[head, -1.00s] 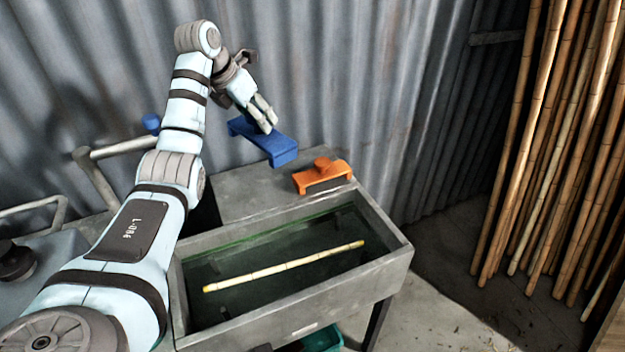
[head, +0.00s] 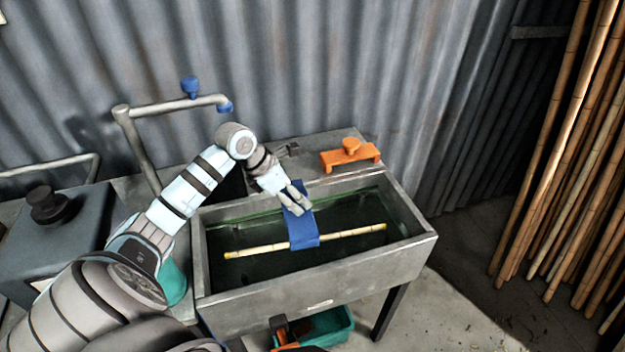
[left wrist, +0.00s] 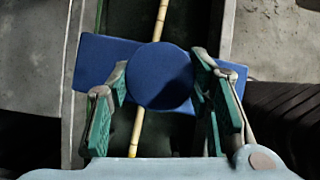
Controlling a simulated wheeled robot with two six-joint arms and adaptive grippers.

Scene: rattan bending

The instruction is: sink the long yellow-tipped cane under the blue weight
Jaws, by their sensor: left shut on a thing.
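My left gripper (head: 296,208) is shut on the blue weight's knob. In the left wrist view the round knob of the weight (left wrist: 160,77) sits between the two green-padded fingers (left wrist: 162,95), and the cane (left wrist: 158,25) passes beneath. I cannot tell whether the weight touches the cane. My right gripper is not in view.
An orange weight (head: 350,157) stands on the ledge behind the trough. A pipe with a blue tap (head: 190,87) rises at the back left. A teal bin (head: 330,328) is below the trough. Several tall canes (head: 575,150) lean at the right.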

